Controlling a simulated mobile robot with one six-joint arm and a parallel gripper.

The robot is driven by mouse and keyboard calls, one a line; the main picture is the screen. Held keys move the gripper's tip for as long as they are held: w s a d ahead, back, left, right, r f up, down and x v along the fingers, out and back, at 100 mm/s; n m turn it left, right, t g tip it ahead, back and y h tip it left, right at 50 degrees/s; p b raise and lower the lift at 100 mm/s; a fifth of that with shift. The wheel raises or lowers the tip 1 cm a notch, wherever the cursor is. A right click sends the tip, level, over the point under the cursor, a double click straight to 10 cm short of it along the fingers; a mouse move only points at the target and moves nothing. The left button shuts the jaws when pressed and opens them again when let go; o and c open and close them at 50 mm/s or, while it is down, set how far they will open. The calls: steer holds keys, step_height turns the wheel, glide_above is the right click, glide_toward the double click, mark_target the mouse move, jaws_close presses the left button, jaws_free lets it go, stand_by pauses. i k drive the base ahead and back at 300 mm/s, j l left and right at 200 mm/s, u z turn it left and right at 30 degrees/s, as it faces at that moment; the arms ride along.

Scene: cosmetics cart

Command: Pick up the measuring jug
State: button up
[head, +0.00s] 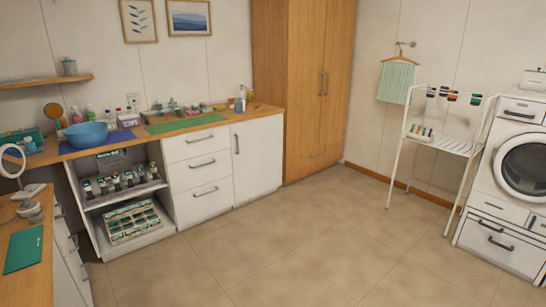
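I cannot make out a measuring jug in the head view. Several small containers and bottles on the long wooden counter (220,117) are too small to tell apart. My gripper is not in view.
A blue bowl (86,134) and a green mat (186,122) lie on the counter. White drawers (202,178) and an open shelf unit with a crate (132,228) stand below. A near counter with a green mat (24,250) is at left. A white rack (455,146) and washing machine (522,165) are at right. The middle floor is clear.

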mark_target(239, 102)
steer(key=i+j+u, duration=0.25)
steer(key=i+j, duration=0.15)
steer(key=i, duration=1.25)
steer(key=i+u, duration=0.2)
steer(key=i, duration=1.5)
